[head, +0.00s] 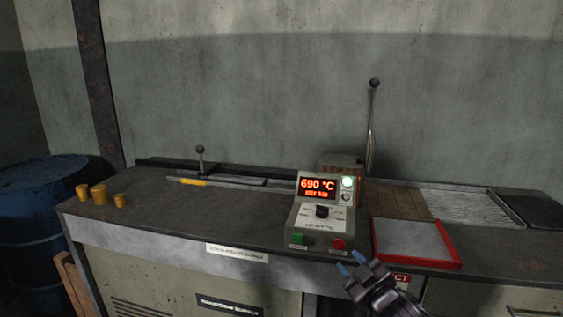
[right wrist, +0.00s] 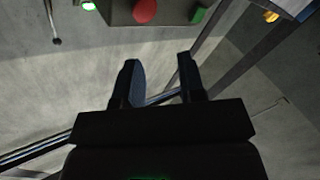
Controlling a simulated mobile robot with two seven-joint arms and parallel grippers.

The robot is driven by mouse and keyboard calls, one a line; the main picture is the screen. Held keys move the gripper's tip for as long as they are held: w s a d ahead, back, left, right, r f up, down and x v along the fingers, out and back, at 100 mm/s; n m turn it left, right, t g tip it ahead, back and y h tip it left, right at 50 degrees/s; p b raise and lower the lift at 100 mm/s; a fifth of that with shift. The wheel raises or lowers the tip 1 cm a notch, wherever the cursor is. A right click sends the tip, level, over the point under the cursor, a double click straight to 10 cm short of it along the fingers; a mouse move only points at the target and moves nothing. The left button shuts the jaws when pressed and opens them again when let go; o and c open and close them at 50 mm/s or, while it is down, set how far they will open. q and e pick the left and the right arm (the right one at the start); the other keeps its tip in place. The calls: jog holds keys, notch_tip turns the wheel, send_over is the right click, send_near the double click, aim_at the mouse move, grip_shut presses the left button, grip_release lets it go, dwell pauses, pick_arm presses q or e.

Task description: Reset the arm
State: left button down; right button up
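My right gripper (head: 352,263) is at the bottom of the head view, in front of the bench edge, below and right of the control box. Its two blue-tipped fingers are apart with nothing between them. In the right wrist view the fingers (right wrist: 160,75) also stand apart and empty. The control box (head: 322,215) has a red display reading 690 °C, a lit green lamp, a dark knob, a green button and a red button. The red button (right wrist: 145,11) shows at the top of the right wrist view, clear of the fingers. My left gripper is not in view.
Several brass billets (head: 98,194) stand at the bench's left end. A short lever (head: 200,160) and a tall lever (head: 373,120) rise behind. A red-framed tray (head: 415,241) lies right of the control box. A blue drum (head: 38,230) stands at far left.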

jog(key=s+d+f+m+g+h, duration=0.2)
jog(key=s+f, duration=0.5)
jog(key=s, duration=0.5)
jog(key=s+d+f+m+g+h+p, duration=0.1)
jog(key=s+d+f+m+g+h, duration=0.1)
jog(key=s+d+f+m, duration=0.2)
jog(key=s+d+f+m+g+h, duration=0.1)
jog(key=s+d+f, duration=0.4)
jog(key=s, duration=1.5)
notch_tip(320, 180, down, 5)
jog(key=shift+s+f+m+g+h+p, duration=0.15)
jog(key=shift+m+g+h+p, duration=0.25)
jog(key=shift+m+h, duration=0.5)
jog(key=shift+d, duration=0.15)
